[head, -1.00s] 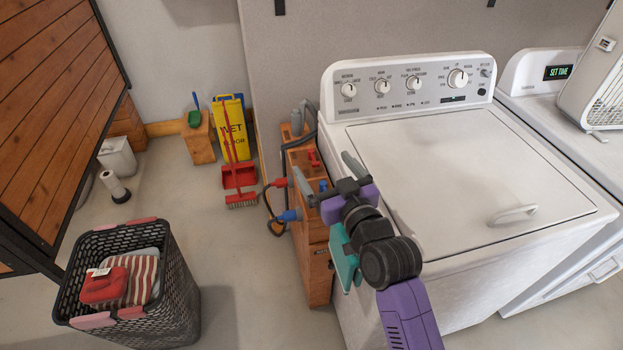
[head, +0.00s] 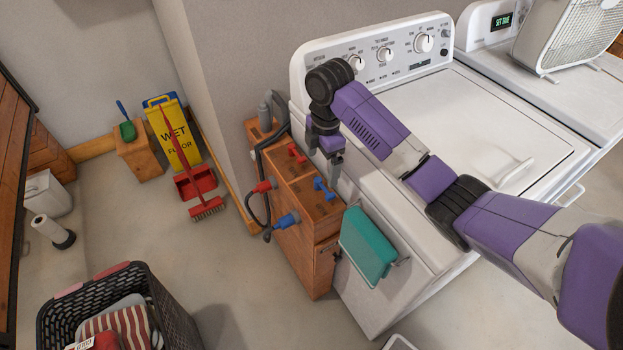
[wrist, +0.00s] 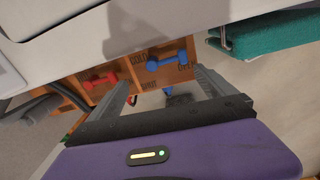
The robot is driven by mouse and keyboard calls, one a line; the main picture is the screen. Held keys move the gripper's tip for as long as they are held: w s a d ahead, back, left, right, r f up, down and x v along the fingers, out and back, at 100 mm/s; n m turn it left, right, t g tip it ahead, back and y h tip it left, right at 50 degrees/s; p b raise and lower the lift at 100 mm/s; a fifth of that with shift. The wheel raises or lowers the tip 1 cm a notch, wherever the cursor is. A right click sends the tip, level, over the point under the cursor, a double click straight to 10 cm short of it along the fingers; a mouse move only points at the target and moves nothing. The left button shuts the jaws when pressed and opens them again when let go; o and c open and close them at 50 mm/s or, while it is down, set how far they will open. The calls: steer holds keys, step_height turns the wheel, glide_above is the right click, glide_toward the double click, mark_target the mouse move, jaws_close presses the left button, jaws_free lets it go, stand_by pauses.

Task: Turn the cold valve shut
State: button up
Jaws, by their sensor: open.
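The cold valve has a blue handle (head: 325,188) on top of a wooden box (head: 290,190) beside the washer. In the wrist view the blue handle (wrist: 168,60) lies by a COLD label, with SHUT and OPEN marks near it. It lies just beyond the fingertips, roughly between them and towards the right one. My gripper (head: 326,165) points down, open and empty, close above the box's washer side. The gripper (wrist: 161,80) shows no contact with the handle. The red handle (head: 297,153) sits behind the blue one; it also shows in the wrist view (wrist: 103,80).
The washer (head: 450,130) stands right of the box. A teal item (head: 368,245) hangs on its side on a rack. Red (head: 263,187) and blue (head: 287,220) hose fittings stick out of the box's left face. A laundry basket (head: 170,310) stands at lower left.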

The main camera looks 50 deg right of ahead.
mark_target(325, 188)
steer(key=shift+s+n+g, duration=0.3)
steer(key=shift+s, duration=0.4)
steer(key=shift+f, duration=0.1)
step_height(325, 188, down, 8)
steer(key=shift+r+p, duration=0.25)
steer(key=shift+p, duration=0.1)
steer(key=shift+c, duration=0.2)
steer(key=c, duration=1.9)
